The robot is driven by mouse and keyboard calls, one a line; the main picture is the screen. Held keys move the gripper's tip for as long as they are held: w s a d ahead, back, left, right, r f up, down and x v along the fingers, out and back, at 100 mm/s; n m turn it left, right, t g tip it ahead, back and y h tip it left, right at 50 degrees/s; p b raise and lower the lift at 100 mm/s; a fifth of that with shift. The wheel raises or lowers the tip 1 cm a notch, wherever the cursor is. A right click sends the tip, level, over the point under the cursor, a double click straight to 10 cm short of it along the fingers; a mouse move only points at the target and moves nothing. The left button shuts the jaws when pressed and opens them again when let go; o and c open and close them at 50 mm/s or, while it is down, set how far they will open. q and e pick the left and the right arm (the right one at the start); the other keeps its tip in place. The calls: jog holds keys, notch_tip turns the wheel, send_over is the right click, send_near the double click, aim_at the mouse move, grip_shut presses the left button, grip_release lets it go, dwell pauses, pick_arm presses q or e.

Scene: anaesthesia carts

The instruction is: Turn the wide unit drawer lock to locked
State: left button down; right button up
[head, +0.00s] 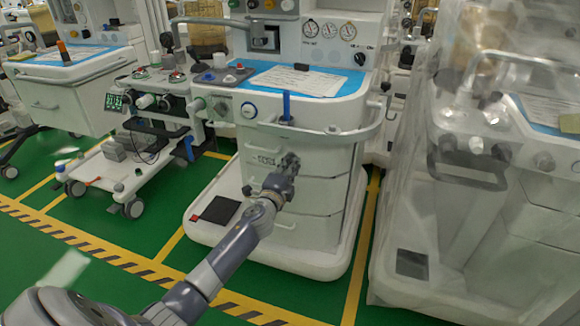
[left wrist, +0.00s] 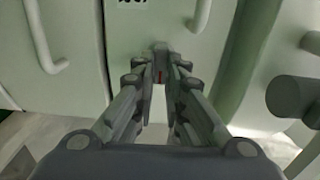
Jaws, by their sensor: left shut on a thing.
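The wide unit (head: 320,165) is the white anaesthesia cart in the middle of the head view, with a stack of drawers below its worktop. In the left wrist view the fingers (left wrist: 160,72) close together around a small dark part, which I take to be the drawer lock (left wrist: 160,48), on the pale front. A small red mark shows between the fingertips. The fingers hide most of the lock, so its turn position cannot be told. My right gripper is not in view.
A drawer handle (left wrist: 44,45) stands out left of the gripper. A curved rail (head: 330,135) with a blue post (head: 286,106) runs above the gripper. A plastic-covered cart (head: 480,190) stands close on the right. Open green floor (head: 150,237) lies to the left.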

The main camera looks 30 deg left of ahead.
pick_arm(q)
jog(key=shift+m, duration=0.3)
jog(key=c, duration=1.6)
grip_release()
jog(key=shift+c, duration=0.2)
jog(key=shift+s, duration=0.1)
jog(key=v, duration=1.1)
jog(key=shift+s+d, duration=0.2)
jog(key=shift+s, duration=0.2)
